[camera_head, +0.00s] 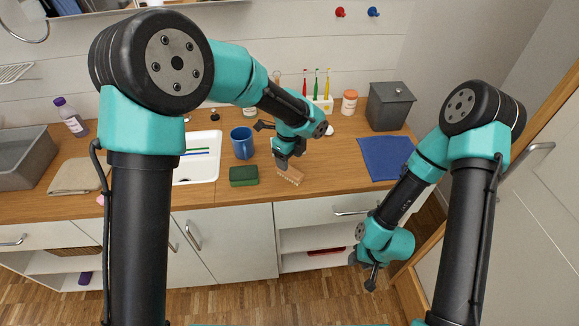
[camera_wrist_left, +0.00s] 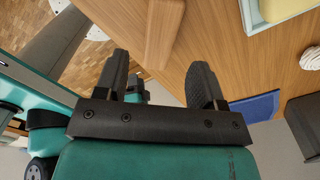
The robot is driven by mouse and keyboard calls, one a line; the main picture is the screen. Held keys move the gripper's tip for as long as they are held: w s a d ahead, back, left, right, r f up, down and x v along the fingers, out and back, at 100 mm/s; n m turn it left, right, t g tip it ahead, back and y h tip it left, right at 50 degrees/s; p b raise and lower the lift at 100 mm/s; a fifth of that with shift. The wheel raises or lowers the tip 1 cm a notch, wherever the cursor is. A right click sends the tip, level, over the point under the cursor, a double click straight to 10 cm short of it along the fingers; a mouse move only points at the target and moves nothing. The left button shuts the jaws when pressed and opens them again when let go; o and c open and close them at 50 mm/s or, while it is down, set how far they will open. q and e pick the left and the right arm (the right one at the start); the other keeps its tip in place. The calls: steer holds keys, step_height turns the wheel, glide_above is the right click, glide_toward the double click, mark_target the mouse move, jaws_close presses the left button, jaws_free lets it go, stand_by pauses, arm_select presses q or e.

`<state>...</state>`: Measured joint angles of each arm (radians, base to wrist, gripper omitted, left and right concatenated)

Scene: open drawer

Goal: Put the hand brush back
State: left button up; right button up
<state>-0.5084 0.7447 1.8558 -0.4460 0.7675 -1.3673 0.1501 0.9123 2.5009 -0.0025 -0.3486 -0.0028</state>
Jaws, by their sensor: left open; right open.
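The hand brush (camera_head: 290,177) lies on the wooden counter near its front edge, with a light wooden body and pale bristles. My left gripper (camera_head: 282,163) is just above and beside it, pointing down, and partly hides it. In the left wrist view, a wooden block that looks like the brush (camera_wrist_left: 166,30) shows beyond the open fingers (camera_wrist_left: 158,75); whether they touch it, I cannot tell. My right gripper (camera_head: 371,279) is open and empty, hanging low in front of the cabinet at the right.
A green sponge (camera_head: 244,176) and blue mug (camera_head: 242,142) stand left of the brush, beside the white sink (camera_head: 197,168). A blue cloth (camera_head: 386,157) and grey bin (camera_head: 389,106) are to the right. A toothbrush holder (camera_head: 322,103) stands behind. A drawer front with a handle (camera_head: 352,212) is below the counter.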

mark_target(290, 170)
arm_select(q)
step_height(290, 170, up, 6)
steer(key=shift+f, duration=0.1)
stand_by(0.7)
